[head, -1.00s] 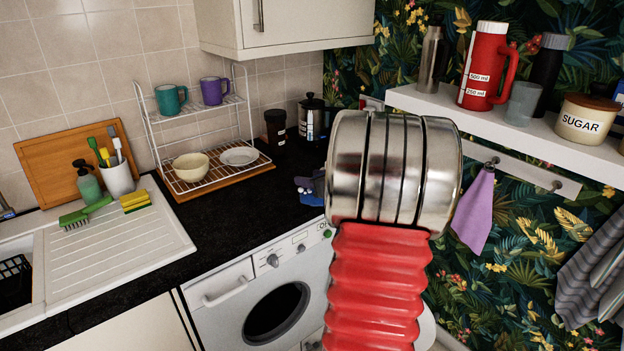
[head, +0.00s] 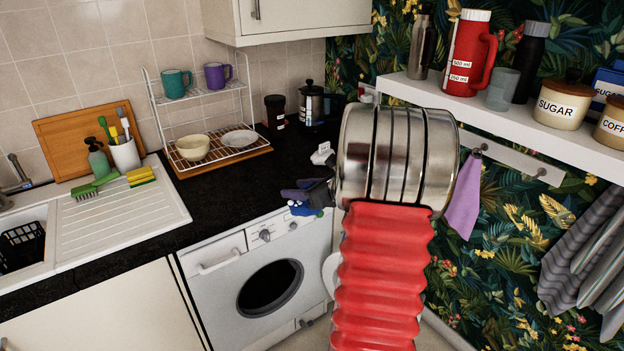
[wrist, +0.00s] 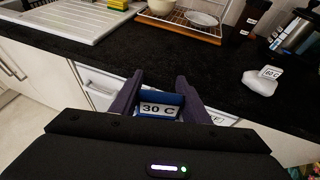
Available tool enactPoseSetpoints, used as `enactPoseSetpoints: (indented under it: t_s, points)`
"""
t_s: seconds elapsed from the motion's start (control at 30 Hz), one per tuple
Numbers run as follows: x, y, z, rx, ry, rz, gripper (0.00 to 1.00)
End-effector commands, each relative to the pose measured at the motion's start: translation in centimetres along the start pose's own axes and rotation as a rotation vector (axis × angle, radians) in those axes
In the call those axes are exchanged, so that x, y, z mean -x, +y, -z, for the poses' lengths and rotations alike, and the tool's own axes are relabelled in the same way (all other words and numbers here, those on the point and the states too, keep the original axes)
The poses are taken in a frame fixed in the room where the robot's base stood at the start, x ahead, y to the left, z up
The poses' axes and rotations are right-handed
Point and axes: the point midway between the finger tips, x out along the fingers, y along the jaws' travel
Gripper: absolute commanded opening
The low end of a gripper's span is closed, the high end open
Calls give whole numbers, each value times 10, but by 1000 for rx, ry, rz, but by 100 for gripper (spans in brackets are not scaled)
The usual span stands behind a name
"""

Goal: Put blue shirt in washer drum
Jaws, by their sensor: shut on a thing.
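The blue shirt (wrist: 158,103), a small blue bundle with a white "30 C" label, is between the dark purple fingers of my gripper (wrist: 157,92) in the wrist view. My gripper is shut on it. In the head view my gripper (head: 306,192) and the blue shirt (head: 302,209) are at the counter's front edge, above the right part of the washer. The white washer (head: 220,285) stands under the counter. Its round drum opening (head: 270,287) is dark and open, below and left of my gripper. The white door (head: 329,274) stands swung out to the right.
A white bundle labelled "60 C" (head: 322,153) lies on the black counter (head: 225,200) behind my gripper. A dish rack (head: 205,165), a coffee press (head: 311,103) and a dark cup (head: 275,111) stand farther back. A sink (head: 25,235) is at left.

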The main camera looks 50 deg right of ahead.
Motion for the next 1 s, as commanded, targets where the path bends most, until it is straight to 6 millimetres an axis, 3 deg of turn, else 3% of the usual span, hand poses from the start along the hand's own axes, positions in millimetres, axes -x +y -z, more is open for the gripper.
enactPoseSetpoints:
  t_s: [0.23,0.37,0.7,1.0]
  points:
    - [-32,53,18,57,6,-139,17]
    - [-54,97,32,97,7,-243,17]
    - [-102,241,78,220,-2,-544,17]
    - [-117,367,121,315,-14,-772,17]
